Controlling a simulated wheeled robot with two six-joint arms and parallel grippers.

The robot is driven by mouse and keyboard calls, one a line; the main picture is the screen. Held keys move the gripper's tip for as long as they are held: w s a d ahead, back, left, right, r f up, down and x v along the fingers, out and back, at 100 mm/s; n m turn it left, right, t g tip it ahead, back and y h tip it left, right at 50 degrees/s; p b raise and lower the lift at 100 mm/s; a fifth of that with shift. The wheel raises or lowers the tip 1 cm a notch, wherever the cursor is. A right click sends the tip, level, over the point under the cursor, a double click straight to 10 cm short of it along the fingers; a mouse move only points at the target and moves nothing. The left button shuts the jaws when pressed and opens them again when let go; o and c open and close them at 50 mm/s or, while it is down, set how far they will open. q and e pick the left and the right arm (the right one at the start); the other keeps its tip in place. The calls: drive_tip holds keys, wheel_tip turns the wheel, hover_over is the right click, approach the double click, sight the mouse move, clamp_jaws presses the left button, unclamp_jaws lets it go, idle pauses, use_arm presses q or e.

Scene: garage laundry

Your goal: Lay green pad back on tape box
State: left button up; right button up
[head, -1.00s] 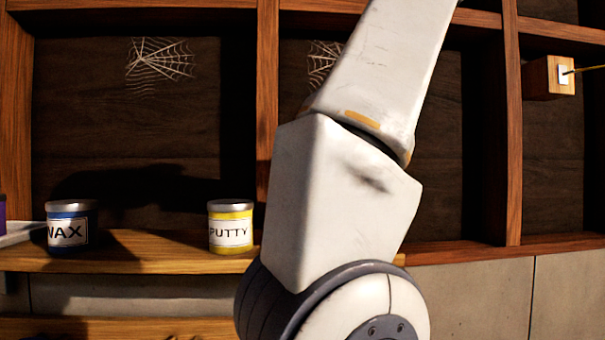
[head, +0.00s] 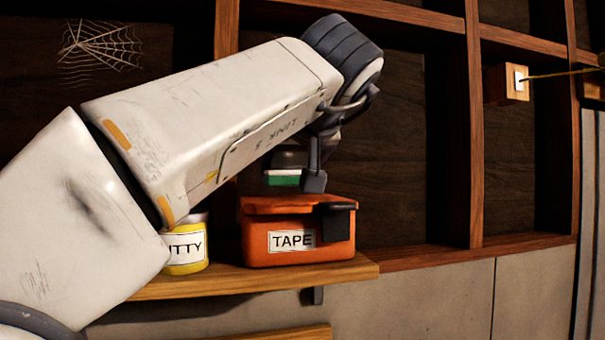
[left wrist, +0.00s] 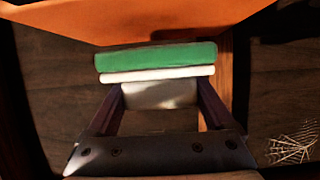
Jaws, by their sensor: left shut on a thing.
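The orange tape box (head: 275,252), labelled TAPE, stands on the wooden shelf near its right end, with a dark latch on its front right. My left gripper (head: 296,178) is above the box and shut on the green pad (head: 283,178). The pad shows as a small green and white block, just above the lid and seemingly apart from it. In the left wrist view the green pad (left wrist: 155,59), with its white layer, sits across the fingertips, and the orange box (left wrist: 120,22) fills the top edge. My right gripper is not in view.
A yellow putty can (head: 188,246) stands left of the box, partly hidden by my left arm. The wooden shelf (head: 345,273) ends just right of the box. Wooden uprights (head: 474,130) and a small wooden block (head: 507,84) with a cord are to the right.

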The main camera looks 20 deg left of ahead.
use_arm(q)
drive_tip(key=shift+f, duration=0.8)
drive_tip(key=o, duration=1.1)
drive_tip(key=shift+f, duration=0.15)
drive_tip(key=shift+d, duration=0.1)
drive_tip(key=shift+s+d+r, duration=0.15)
drive_tip(key=shift+s+r, duration=0.05)
drive_tip(key=shift+r, duration=0.05)
drive_tip(key=b+v, duration=0.1)
drive_tip(key=v, duration=1)
drive_tip(key=shift+s, duration=0.25)
drive_tip(key=shift+w, duration=0.1)
